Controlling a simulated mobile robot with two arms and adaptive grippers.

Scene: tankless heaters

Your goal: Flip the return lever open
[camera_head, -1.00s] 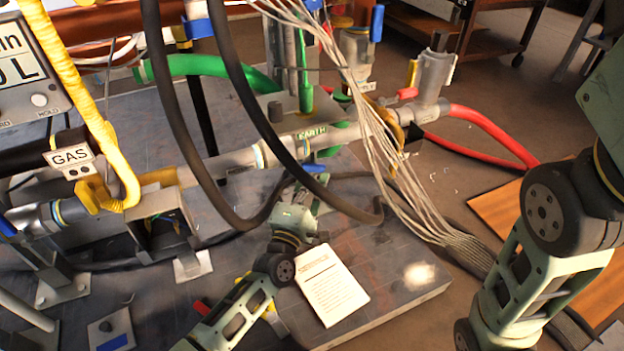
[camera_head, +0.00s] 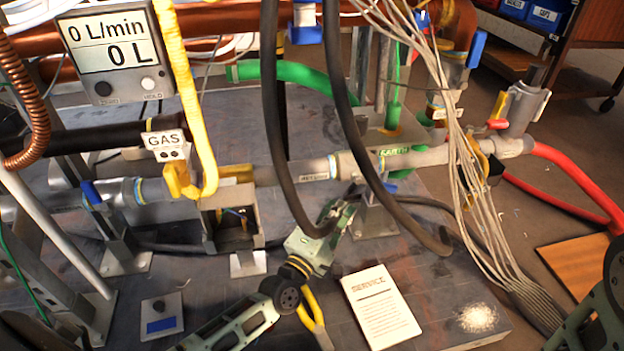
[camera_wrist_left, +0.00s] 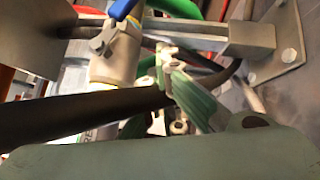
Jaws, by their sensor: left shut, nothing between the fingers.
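A grey pipe (camera_head: 306,172) runs across the frame with a label too small to read surely. In the left wrist view, a blue lever (camera_wrist_left: 121,9) sits on a metal valve body (camera_wrist_left: 117,48) at the top. My left fingertips (camera_wrist_left: 166,56) are right of the valve body; whether they touch it I cannot tell. My right gripper is out of view.
Another black cable (camera_head: 276,120) hangs in front of the pipe. A bundle of pale wires (camera_head: 462,150) drops at the right.

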